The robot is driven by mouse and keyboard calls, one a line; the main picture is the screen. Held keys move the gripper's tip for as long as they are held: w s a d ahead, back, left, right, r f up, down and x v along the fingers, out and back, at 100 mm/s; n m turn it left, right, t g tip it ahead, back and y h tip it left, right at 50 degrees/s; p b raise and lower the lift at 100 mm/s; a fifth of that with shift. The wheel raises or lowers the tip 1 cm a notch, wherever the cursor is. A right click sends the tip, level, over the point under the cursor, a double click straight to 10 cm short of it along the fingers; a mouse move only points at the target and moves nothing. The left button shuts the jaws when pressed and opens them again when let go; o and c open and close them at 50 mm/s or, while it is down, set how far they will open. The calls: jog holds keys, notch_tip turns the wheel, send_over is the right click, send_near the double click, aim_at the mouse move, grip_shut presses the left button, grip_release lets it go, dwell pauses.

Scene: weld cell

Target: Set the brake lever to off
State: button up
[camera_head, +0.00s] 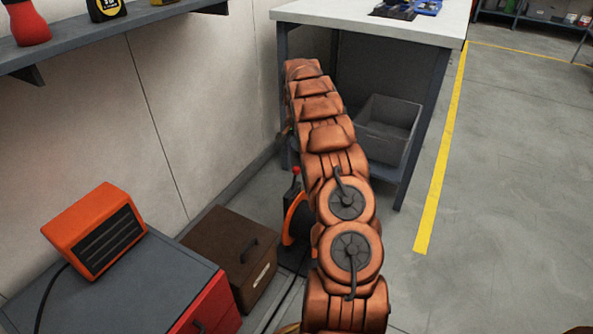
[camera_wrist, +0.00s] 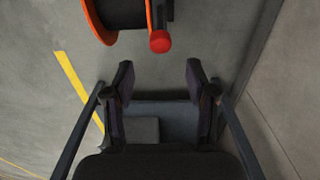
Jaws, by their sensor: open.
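The brake lever shows as a red knob (camera_head: 296,171) on a dark stem, standing up beside a reel with an orange rim (camera_head: 295,217). My arm hides much of the reel in the head view. In the wrist view the red knob (camera_wrist: 160,41) is near the top centre, on a dark lever next to the black drum and orange rim. My gripper (camera_wrist: 160,76) is open and empty. The knob lies just beyond the fingertips in the picture, lined up with the gap and not between them. I cannot make out the gripper in the head view, or any off marking.
A brown box (camera_head: 235,258) and an orange heater (camera_head: 95,231) on a grey-topped cabinet are left of the reel. A white-topped workbench (camera_head: 370,24) with a grey bin (camera_head: 388,129) below stands behind my arm. Open floor (camera_head: 510,200) lies right, past a yellow line.

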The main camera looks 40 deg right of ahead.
aim_at(294, 179)
jog(key=shift+f+b, duration=0.95)
jog(key=shift+f, duration=2.55)
grip_shut()
